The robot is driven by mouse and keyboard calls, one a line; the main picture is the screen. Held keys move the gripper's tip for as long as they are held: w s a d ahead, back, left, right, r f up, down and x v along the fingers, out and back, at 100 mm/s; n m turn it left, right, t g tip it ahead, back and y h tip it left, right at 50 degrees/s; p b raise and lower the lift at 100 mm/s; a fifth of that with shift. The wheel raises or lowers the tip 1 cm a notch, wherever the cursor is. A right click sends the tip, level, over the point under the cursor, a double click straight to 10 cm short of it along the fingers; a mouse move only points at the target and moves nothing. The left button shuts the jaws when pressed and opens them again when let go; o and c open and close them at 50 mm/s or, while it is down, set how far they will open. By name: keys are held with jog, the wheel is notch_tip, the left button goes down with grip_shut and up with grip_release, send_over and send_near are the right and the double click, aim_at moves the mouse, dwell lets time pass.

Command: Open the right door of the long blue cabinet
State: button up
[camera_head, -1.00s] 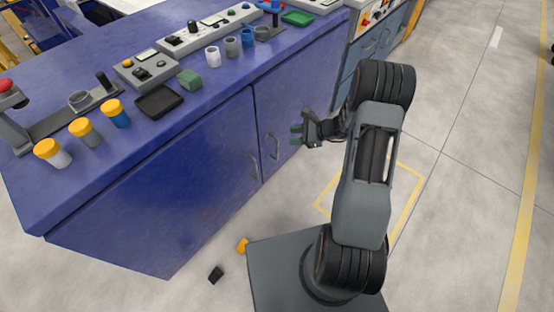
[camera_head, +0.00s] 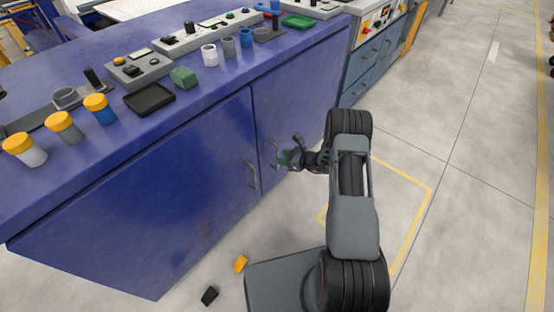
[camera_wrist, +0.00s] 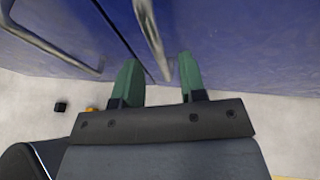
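The long blue cabinet (camera_head: 150,215) has two blue doors with metal bar handles. The right door (camera_head: 310,95) is shut, flush with the left one. My gripper (camera_head: 284,158) is at the right door's handle (camera_head: 271,150) in the head view. In the wrist view, the green fingers of my gripper (camera_wrist: 158,65) are apart, with the right door's handle (camera_wrist: 150,35) showing between them. The fingers are not closed on the handle; I cannot tell how deep it sits between them. The left door's handle (camera_wrist: 58,48) is at the left of the wrist view.
Yellow-capped cups (camera_head: 62,126), control boxes and a black tray (camera_head: 149,99) stand on the cabinet top. A small black block (camera_head: 209,296) and a yellow block (camera_head: 240,263) lie on the floor near my base. Open floor (camera_head: 450,150) lies to the right.

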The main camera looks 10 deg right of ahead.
aim_at(277, 167)
jog(key=shift+b+x, duration=0.4)
jog(key=shift+x, duration=1.5)
jog(key=shift+c, duration=0.4)
grip_shut()
